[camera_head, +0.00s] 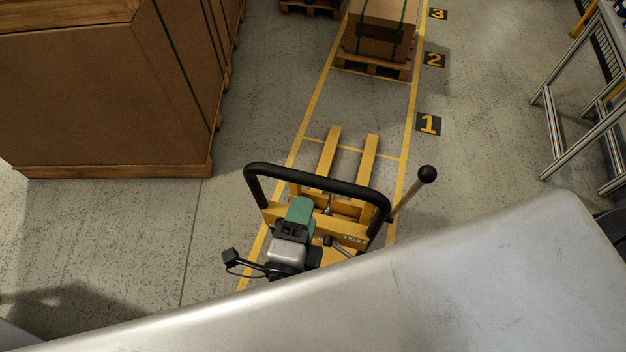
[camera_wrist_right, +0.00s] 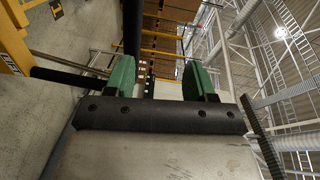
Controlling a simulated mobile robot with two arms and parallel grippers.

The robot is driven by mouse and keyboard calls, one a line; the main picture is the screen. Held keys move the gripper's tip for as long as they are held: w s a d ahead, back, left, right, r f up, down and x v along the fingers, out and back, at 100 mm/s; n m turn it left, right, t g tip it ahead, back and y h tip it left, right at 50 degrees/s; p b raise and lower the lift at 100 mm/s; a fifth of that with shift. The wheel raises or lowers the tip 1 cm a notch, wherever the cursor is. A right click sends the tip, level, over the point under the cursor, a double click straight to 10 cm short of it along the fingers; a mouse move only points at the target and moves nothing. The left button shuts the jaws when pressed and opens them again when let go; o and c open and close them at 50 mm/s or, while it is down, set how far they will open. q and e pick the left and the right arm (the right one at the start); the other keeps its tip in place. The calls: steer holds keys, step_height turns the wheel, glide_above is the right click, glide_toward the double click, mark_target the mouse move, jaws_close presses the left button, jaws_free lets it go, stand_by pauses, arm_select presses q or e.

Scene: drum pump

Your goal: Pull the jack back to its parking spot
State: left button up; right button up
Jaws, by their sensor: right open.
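The jack is a yellow pallet jack (camera_head: 336,228) with a black loop handle (camera_head: 320,174) and a lever with a black ball knob (camera_head: 427,174). Its two forks point away from me, inside the yellow-lined lane near the number 1. My right gripper (camera_head: 299,212) is over the near side of the jack, just below the handle's crossbar in the picture. In the right wrist view its green fingers (camera_wrist_right: 158,78) are apart. A black bar (camera_wrist_right: 132,28) shows beyond them, near the left finger; whether it lies between them I cannot tell. My left gripper is not in view.
A strapped box on a pallet (camera_head: 378,68) stands ahead in the lane, beside number 2. A large wood-edged carton (camera_head: 105,90) is at left. A metal frame (camera_head: 583,130) stands at right. Floor is clear between the carton and the lane. My own silver body covers the foreground.

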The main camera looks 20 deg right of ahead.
mark_target(315, 187)
steer(key=shift+m+g+y, duration=0.4)
steer(key=shift+m+g, duration=0.1)
steer(key=shift+g, duration=0.4)
steer(key=w+d+f+p, duration=0.1)
steer(key=w, duration=0.1)
steer(key=w+d+f, duration=0.1)
steer(key=w+d, duration=0.1)
steer(key=w, duration=0.1)
steer(key=w+d+f+p, duration=0.1)
steer(key=w+f, duration=0.1)
steer(key=shift+w+d+f+p, duration=0.1)
steer(key=shift+w+d+p, duration=0.15)
steer(key=shift+d+p, duration=0.05)
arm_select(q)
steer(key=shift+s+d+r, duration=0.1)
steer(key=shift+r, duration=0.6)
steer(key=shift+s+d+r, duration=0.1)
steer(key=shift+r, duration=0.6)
arm_select(e)
steer(key=shift+w+d+f, duration=0.2)
steer(key=shift+w+d, duration=0.1)
steer(key=shift+w, duration=0.2)
jaws_close()
